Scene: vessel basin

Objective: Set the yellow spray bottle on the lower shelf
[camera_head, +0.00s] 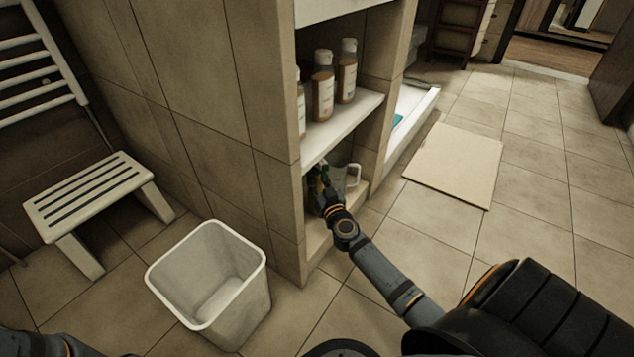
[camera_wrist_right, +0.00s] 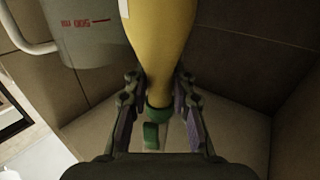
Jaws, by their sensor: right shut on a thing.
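The yellow spray bottle (camera_wrist_right: 158,38) fills the upper middle of the right wrist view, with a green collar and green head (camera_wrist_right: 151,134) towards my wrist. My right gripper (camera_wrist_right: 160,100) is shut on it, one finger on each side near its neck. In the head view my right arm reaches into the lower compartment, and the gripper (camera_head: 326,192) mostly hides the bottle. The lower shelf (camera_head: 317,238) shows its bare front part below the gripper. I cannot tell whether the bottle's base touches it. My left gripper is out of view.
A translucent measuring jug (camera_wrist_right: 85,35) stands close beside the bottle; its handle (camera_head: 353,176) shows in the head view. Several amber bottles (camera_head: 323,86) stand on the upper shelf (camera_head: 345,118). A white bin (camera_head: 208,275) and a slatted stool (camera_head: 88,190) are at left.

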